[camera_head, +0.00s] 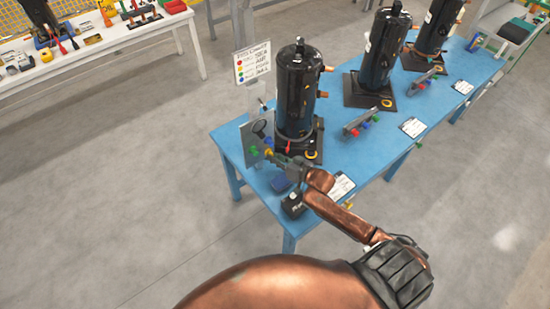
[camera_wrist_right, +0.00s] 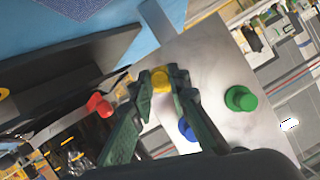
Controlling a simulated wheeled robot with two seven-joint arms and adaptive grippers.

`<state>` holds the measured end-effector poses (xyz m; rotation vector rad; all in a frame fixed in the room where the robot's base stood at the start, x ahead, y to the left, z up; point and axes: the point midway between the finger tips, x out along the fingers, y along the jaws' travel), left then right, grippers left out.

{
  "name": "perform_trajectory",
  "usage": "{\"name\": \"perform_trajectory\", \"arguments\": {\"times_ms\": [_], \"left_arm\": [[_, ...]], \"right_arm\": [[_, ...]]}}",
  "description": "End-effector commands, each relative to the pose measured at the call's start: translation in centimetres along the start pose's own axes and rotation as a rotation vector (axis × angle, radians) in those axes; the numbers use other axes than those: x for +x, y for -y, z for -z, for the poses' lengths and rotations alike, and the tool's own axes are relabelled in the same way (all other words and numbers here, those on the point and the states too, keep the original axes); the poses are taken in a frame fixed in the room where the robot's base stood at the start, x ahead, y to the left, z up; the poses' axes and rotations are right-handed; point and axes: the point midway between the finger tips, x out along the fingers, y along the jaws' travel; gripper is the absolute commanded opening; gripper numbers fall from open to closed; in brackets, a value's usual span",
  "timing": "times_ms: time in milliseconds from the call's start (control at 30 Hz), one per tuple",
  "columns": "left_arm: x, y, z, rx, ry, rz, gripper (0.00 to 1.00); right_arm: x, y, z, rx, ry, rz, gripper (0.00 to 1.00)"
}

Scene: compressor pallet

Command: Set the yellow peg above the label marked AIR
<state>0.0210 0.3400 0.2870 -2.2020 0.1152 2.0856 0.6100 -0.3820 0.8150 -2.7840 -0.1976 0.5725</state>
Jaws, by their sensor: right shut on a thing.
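The yellow peg (camera_wrist_right: 161,80) is between the fingertips of my right gripper (camera_wrist_right: 160,84), which is shut on it. In the head view my right gripper (camera_head: 275,158) is at the light panel (camera_head: 245,135) on the near end of the blue table. The wrist view shows the panel (camera_wrist_right: 215,55) close behind the peg; I cannot tell whether they touch. A green peg (camera_wrist_right: 240,98) stands on the panel, and a blue peg (camera_wrist_right: 186,128) is partly hidden by a finger. No AIR label is readable.
A black compressor (camera_head: 297,95) stands on the blue table (camera_head: 235,155) beside the panel. A red part (camera_wrist_right: 100,104) is left of my fingers. A sign with coloured dots (camera_head: 253,64) stands behind. A small black box (camera_head: 293,204) sits near the table's front edge.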

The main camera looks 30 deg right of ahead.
Motion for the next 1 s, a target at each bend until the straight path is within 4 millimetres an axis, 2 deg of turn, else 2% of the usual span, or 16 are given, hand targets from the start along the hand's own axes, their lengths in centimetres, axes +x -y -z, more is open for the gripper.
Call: {"name": "perform_trajectory", "arguments": {"times_ms": [767,1000], "left_arm": [[-0.1,0.0,0.0,0.000,0.000,0.000,0.40],[-0.9,0.0,0.3,0.000,-0.004,0.000,0.40]], "right_arm": [[-0.1,0.0,0.0,0.000,0.000,0.000,0.00],[-1.0,0.0,-0.3,0.000,0.001,-0.001,0.00]]}}
